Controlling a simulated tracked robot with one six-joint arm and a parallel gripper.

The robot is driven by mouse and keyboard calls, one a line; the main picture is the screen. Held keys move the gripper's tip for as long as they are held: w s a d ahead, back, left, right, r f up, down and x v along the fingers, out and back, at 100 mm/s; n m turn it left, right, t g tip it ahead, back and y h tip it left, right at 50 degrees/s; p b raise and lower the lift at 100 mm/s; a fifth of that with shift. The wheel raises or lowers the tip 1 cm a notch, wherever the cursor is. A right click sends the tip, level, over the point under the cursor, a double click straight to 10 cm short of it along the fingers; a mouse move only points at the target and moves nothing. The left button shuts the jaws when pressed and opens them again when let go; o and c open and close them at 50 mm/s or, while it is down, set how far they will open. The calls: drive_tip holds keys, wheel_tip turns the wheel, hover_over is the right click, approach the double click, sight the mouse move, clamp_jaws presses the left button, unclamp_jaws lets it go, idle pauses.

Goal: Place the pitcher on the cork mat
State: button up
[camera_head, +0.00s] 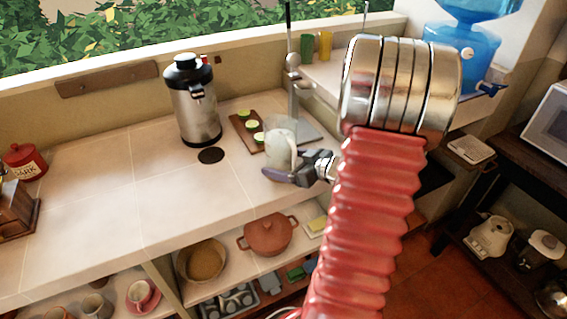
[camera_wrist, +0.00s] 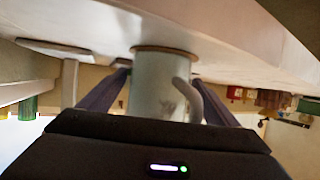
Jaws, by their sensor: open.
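The pale, translucent pitcher (camera_head: 280,150) stands upright on the counter, left of my arm. In the wrist view, which is upside down, the pitcher (camera_wrist: 152,88) is between my two fingers, with its handle to the right. A thin brown disc, which looks like the cork mat (camera_wrist: 166,49), shows under the pitcher's base. The mat cannot be made out in the head view. My gripper (camera_head: 285,177) is open around the lower part of the pitcher, with a finger on each side. Whether the fingers touch it cannot be told.
A brown board with green-topped pieces (camera_head: 245,132) lies behind the pitcher. A metal stand (camera_head: 293,90) rises close behind it. A steel dispenser (camera_head: 192,105) stands to the left, with a dark round disc (camera_head: 211,155) before it. The counter's left front is clear.

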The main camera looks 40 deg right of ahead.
drive_tip(key=v, duration=1.1)
drive_tip(key=shift+s, duration=0.4)
drive_tip(key=shift+s+r, duration=0.1)
drive_tip(key=shift+r, duration=0.05)
idle(0.3)
